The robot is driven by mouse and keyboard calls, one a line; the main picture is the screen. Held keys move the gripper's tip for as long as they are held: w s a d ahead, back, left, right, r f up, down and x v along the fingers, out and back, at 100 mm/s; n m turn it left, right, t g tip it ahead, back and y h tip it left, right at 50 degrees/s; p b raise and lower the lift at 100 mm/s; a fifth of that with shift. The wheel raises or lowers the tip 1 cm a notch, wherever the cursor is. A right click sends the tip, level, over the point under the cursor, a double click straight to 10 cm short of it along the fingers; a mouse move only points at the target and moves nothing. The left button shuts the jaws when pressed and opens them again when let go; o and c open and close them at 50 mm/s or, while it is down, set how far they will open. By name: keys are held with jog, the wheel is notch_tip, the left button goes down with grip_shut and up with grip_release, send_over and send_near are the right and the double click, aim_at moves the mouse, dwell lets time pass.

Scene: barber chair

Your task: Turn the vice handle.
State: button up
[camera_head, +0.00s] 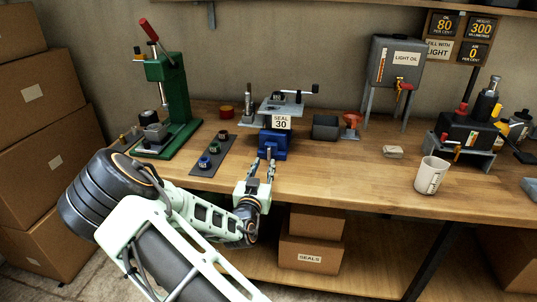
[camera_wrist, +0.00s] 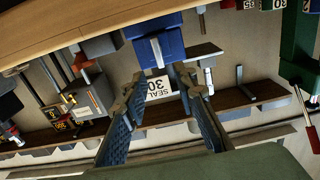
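The vice (camera_head: 272,143) has a blue body and stands near the front edge of the wooden bench, with grey metal jaws and a "SEAL 30" label. A grey bar with a dark knob (camera_head: 315,89) sticks out at its upper right; I cannot tell for certain whether this is the vice handle. My gripper (camera_head: 263,161) is in front of the vice, fingers pointing at it, open and empty. In the upside-down wrist view, the blue vice body (camera_wrist: 160,47) shows beyond and between the two open fingers (camera_wrist: 155,82). The knobbed bar is not clearly seen there.
Bench space right of the vice front is clear.

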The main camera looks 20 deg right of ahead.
aim_at(269, 152)
jog(key=x, duration=0.7)
jog(key=shift+w+d, duration=0.25)
jog(key=shift+w, duration=0.1)
grip_shut()
